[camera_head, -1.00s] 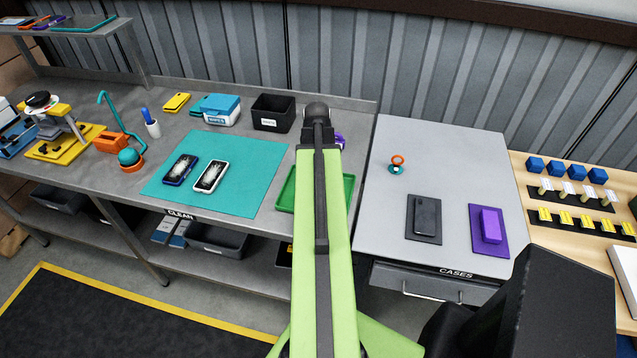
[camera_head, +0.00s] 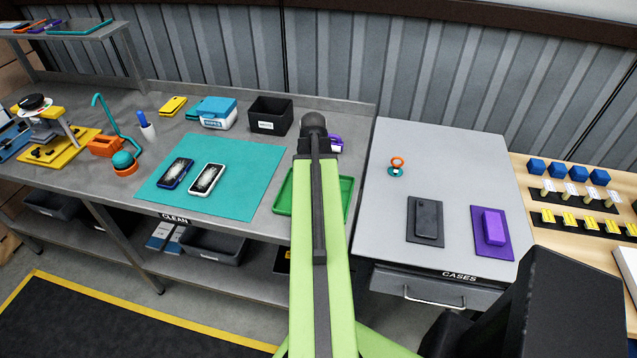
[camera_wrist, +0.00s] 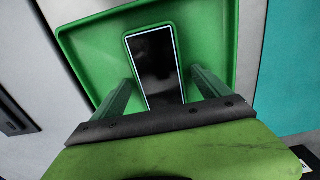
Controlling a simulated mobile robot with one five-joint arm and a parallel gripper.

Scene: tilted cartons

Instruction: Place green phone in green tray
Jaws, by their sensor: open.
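The green tray (camera_head: 283,197) lies on the grey bench in the head view, partly hidden behind my arm. It also shows in the wrist view (camera_wrist: 92,58). A phone with a dark screen and a pale edge (camera_wrist: 155,62) lies inside the tray in the wrist view. My gripper (camera_wrist: 160,90) is open, with one finger on each side of the phone and gaps between. In the head view the fingertips and the phone are hidden by my arm.
A teal mat (camera_head: 236,165) holds two phones, one blue-edged (camera_head: 176,173) and one white-edged (camera_head: 207,179). A black bin (camera_head: 270,116) stands behind. On the right table lie a dark phone (camera_head: 427,219) and a purple case (camera_head: 493,226) on pads.

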